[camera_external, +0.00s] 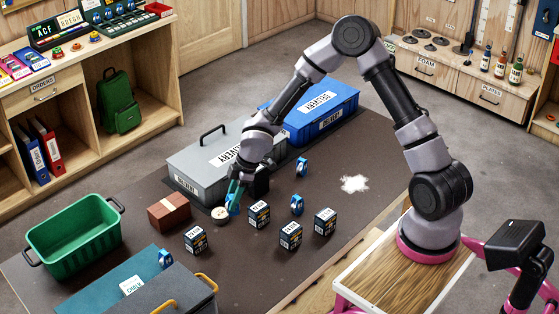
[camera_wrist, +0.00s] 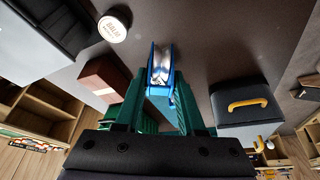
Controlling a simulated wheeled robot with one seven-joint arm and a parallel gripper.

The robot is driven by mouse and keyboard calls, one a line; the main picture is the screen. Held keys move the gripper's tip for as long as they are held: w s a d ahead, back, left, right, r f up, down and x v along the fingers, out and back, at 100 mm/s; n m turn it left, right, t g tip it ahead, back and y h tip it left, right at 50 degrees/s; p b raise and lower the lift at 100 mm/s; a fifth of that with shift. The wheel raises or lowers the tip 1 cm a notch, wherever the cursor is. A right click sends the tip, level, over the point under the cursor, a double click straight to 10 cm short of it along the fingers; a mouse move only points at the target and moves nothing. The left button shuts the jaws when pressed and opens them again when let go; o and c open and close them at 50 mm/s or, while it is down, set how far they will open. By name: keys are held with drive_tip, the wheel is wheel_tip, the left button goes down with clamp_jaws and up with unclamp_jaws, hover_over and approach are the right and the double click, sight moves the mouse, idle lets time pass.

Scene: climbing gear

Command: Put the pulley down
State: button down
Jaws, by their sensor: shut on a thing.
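My gripper (camera_external: 235,194) has green fingers and is shut on a blue pulley (camera_external: 232,207), low over the dark mat (camera_external: 345,222). In the wrist view the pulley (camera_wrist: 159,68), with its blue side plates and metal wheel, sits between the fingertips (camera_wrist: 160,85). I cannot tell whether it touches the mat. Similar blue pieces are on the mat, one near the blue crate (camera_external: 302,167) and one among the small dark boxes (camera_external: 297,204).
A white round tin (camera_external: 220,214) and a red-brown block (camera_external: 169,212) are close by. The grey delivery box (camera_external: 205,155) is just behind my gripper. A green basket (camera_external: 85,235) and a dark yellow-handled lid (camera_external: 170,295) are at left. The mat's right side is mostly clear.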

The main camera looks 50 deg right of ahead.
drive_tip(key=w+d+r+m+t, duration=0.1)
drive_tip(key=w+d+r+m, duration=0.15)
drive_tip(key=w, duration=0.75)
hover_over(220, 213)
wheel_tip(220, 213, down, 6)
drive_tip(key=shift+m+h, duration=0.3)
drive_tip(key=shift+m, duration=0.15)
drive_tip(key=shift+f, duration=2.2)
drive_tip(key=shift+f, duration=0.1)
drive_tip(key=c, duration=0.5)
unclamp_jaws()
